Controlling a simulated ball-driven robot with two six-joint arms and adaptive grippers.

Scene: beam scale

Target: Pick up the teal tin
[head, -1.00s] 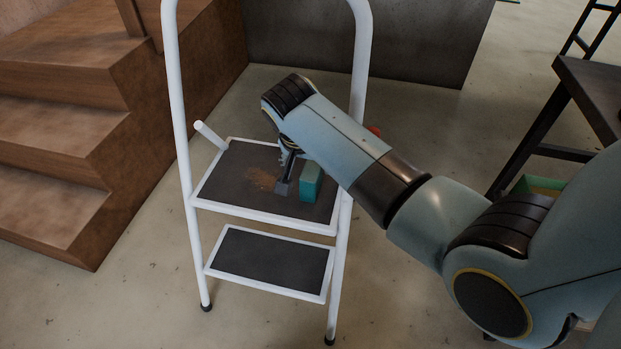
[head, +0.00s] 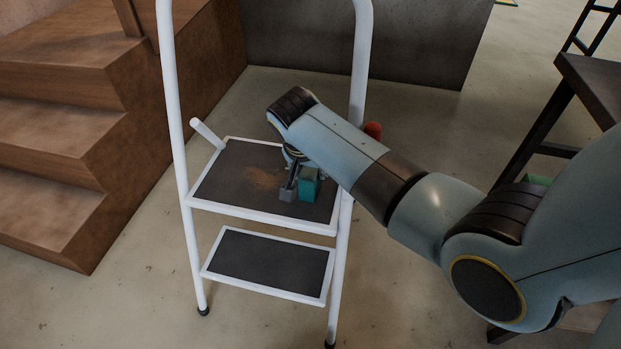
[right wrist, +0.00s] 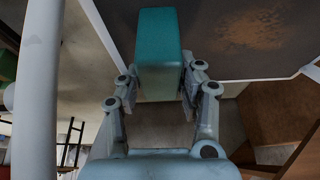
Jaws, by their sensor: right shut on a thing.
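The teal tin (head: 309,184) is a small upright block on the top step of a white step stool (head: 262,219), near that step's right side. My right gripper (head: 297,188) reaches down over the step and is shut on the tin. In the right wrist view the tin (right wrist: 158,52) stands between the two fingers of my right gripper (right wrist: 160,82). I cannot tell whether the tin touches the step or is just clear of it. My left gripper is not in view.
The stool's white side rails (head: 179,120) rise on both sides of the step. A red thing (head: 373,130) shows behind the right rail, partly hidden. Wooden stairs (head: 60,150) stand at left, a dark table (head: 592,85) at right. The lower step (head: 268,262) is bare.

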